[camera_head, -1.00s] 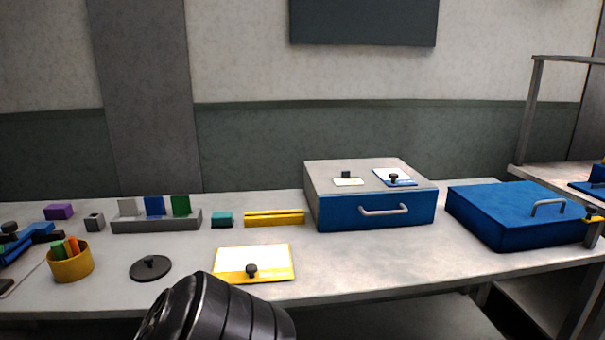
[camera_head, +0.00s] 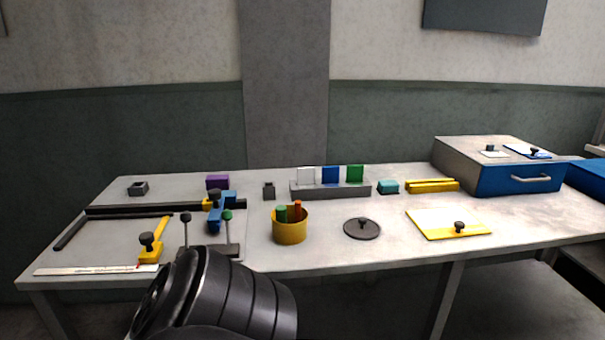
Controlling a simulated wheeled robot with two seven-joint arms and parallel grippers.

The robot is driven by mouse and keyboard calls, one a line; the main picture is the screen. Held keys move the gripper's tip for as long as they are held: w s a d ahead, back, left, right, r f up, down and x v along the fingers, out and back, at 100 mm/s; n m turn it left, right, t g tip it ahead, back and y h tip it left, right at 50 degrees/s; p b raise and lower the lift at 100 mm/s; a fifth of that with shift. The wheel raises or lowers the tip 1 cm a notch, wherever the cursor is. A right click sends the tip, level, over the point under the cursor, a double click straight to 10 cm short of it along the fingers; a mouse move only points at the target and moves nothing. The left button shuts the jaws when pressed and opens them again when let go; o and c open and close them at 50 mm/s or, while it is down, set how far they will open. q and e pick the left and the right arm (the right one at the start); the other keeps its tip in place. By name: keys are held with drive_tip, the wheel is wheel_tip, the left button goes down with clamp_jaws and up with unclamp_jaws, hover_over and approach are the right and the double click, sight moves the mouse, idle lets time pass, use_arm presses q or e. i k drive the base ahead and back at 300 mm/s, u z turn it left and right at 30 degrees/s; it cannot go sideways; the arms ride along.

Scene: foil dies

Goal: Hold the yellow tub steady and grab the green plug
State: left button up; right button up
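The yellow tub (camera_head: 290,231) stands upright near the front edge of the table, left of the middle of the view. A green plug (camera_head: 281,213) sticks up out of it on the left side, with an orange piece (camera_head: 298,210) beside it. The lower parts of both are hidden inside the tub. A black arm link of mine fills the bottom of the view, in front of and left of the tub. Neither of my grippers shows.
A dark round lid (camera_head: 362,228) lies right of the tub. A grey rack (camera_head: 330,189) with white, blue and green plates stands behind. A fixture with a yellow clamp (camera_head: 152,243) lies left. A yellow-edged board (camera_head: 449,224) and a blue-fronted drawer box (camera_head: 518,179) are right.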

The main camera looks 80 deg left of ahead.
sight(281, 210)
drive_tip(key=k, duration=0.4)
drive_tip(key=u, duration=0.9)
